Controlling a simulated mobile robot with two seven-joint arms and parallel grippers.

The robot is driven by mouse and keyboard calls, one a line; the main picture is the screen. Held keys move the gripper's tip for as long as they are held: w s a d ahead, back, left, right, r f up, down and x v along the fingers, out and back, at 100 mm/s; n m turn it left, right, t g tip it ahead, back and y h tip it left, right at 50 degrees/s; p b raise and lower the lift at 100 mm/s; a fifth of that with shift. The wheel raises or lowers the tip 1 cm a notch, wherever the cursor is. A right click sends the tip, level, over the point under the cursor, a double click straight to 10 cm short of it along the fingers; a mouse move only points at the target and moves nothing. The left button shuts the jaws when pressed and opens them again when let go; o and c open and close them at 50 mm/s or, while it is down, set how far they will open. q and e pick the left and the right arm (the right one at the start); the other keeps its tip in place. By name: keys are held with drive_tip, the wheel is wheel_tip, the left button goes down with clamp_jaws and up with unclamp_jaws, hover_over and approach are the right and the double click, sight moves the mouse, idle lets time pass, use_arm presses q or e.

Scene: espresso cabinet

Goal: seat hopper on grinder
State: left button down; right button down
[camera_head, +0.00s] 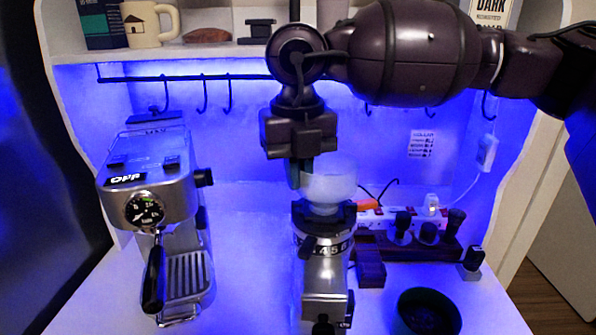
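The hopper (332,187) is a pale, translucent bowl above the grinder's dark top collar. Its narrow lower end meets the collar; whether it is fully seated I cannot tell. The grinder (325,270) is a silver machine with a numbered dial ring, standing upright on the counter. My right gripper (301,176) points down at the hopper's left rim. Its fingers are close together and appear shut on the hopper wall; the hopper partly hides the contact. My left gripper is not in view.
An espresso machine (150,205) stands to the left. A dark wooden rack (440,247) with several tools, a power strip (385,217) and a black bowl (428,312) are to the right. A shelf (205,52) with hooks beneath runs behind. Counter is clear between the machines.

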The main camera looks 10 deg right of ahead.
drive_tip(key=shift+f, duration=0.15)
drive_tip(key=c, duration=1.6)
unclamp_jaws()
drive_tip(key=o, duration=0.9)
